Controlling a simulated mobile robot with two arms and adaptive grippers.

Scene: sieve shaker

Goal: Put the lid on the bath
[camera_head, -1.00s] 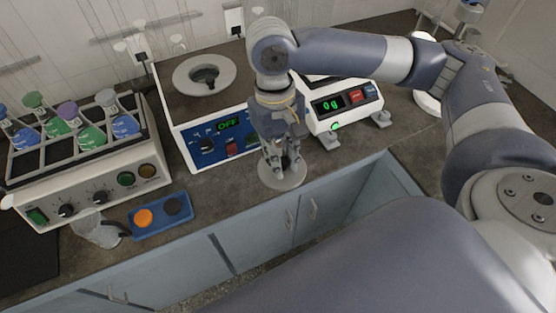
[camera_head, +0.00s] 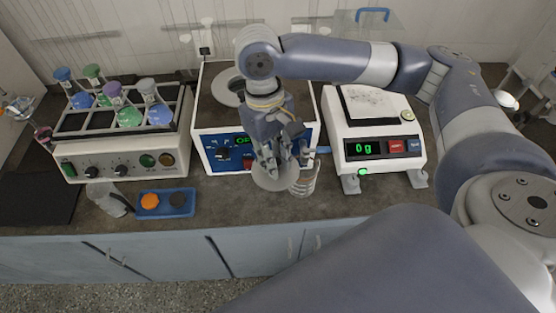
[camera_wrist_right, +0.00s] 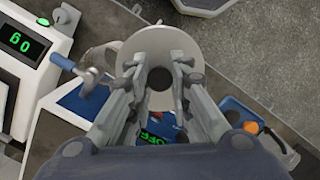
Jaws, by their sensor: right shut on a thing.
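The lid (camera_head: 275,177) is a pale grey disc with a dark knob. My right gripper (camera_head: 276,165) is shut on that knob and holds the lid in front of the bath's control panel. In the right wrist view the fingers (camera_wrist_right: 160,80) close around the knob, with the lid (camera_wrist_right: 160,38) spread beyond them. The bath (camera_head: 212,115) is a box with a blue front panel and a dark top. A grey ring (camera_head: 228,88) surrounds its opening, partly hidden behind my right arm. My left gripper is not in view.
A balance (camera_head: 375,140) reading 0 g is right of the bath. A flask shaker (camera_head: 125,150) stands left. A blue tray (camera_head: 166,203) and a clear beaker (camera_head: 107,198) sit front left.

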